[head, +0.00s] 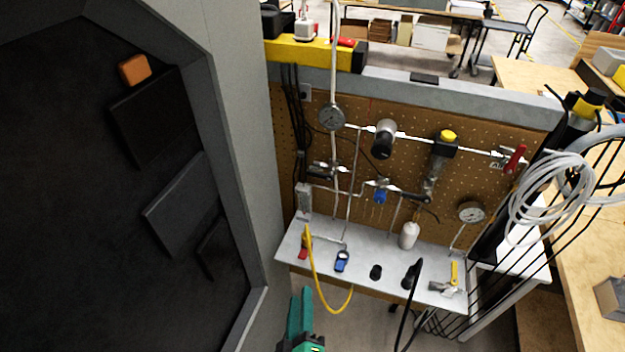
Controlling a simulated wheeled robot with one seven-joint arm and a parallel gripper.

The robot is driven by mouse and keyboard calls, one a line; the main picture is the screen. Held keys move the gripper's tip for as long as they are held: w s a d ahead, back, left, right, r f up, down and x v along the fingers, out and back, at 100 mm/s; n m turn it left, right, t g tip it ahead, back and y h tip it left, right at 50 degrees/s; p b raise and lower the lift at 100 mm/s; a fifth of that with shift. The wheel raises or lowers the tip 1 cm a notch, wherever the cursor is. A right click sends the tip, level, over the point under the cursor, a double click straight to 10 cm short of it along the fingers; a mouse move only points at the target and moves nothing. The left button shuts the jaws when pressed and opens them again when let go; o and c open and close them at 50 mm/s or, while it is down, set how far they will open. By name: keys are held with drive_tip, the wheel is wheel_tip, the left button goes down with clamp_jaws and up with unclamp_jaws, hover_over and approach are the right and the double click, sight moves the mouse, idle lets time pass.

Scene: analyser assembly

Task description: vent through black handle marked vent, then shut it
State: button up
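A pegboard panel (290,110) carries thin metal tubing, gauges and valves. One valve with a black handle (415,197) sits on the lower tubing, right of a blue fitting (380,196). Another dark-handled valve (320,172) sits on the left, below the round gauge (332,116). No vent marking can be read, so I cannot tell which handle carries it; whether either valve is open is also unclear.
A grey shelf (325,262) below the panel holds fittings, a yellow hose (318,285) and a yellow-handled valve (454,274). A red-handled valve (515,160) and coiled white tubing (550,195) are at right. A grey-framed dark enclosure (235,130) fills the left.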

drive_tip(key=w+a+r+n+h, duration=0.1)
drive_tip(key=w+r+n+h, duration=0.15)
drive_tip(key=w+r, duration=0.65)
drive_tip(key=t+h, duration=0.1)
drive_tip(key=h, duration=0.2)
approach(314, 175)
drive_tip(key=shift+n, duration=0.45)
drive_tip(key=x, duration=0.8)
drive_tip(key=shift+w, duration=0.3)
clamp_jaws()
